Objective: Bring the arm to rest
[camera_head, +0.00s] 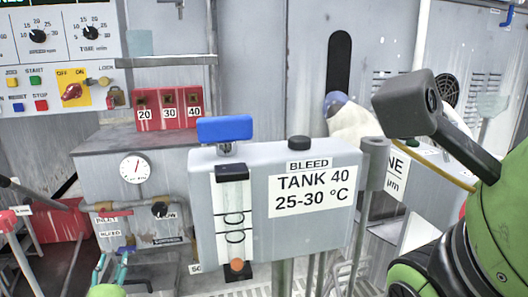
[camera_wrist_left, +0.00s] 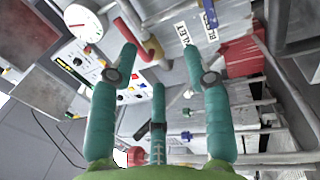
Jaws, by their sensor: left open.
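My left gripper (camera_head: 112,268) shows at the lower left of the head view, only its teal fingers and a bit of green hand. In the left wrist view its three teal fingers (camera_wrist_left: 158,70) are spread apart, with nothing between them. It hangs in front of the grey cabinet with the round gauge (camera_head: 134,167), left of the tank labelled TANK 40 (camera_head: 340,225). The gauge also shows in the wrist view (camera_wrist_left: 83,22).
A blue-handled valve (camera_head: 224,129) tops the tank's sight tube. Pipework with a red handle (camera_head: 107,213) is close behind the left gripper. Red numbered boxes (camera_head: 168,108) stand on the cabinet. A control panel (camera_head: 62,45) is at the upper left.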

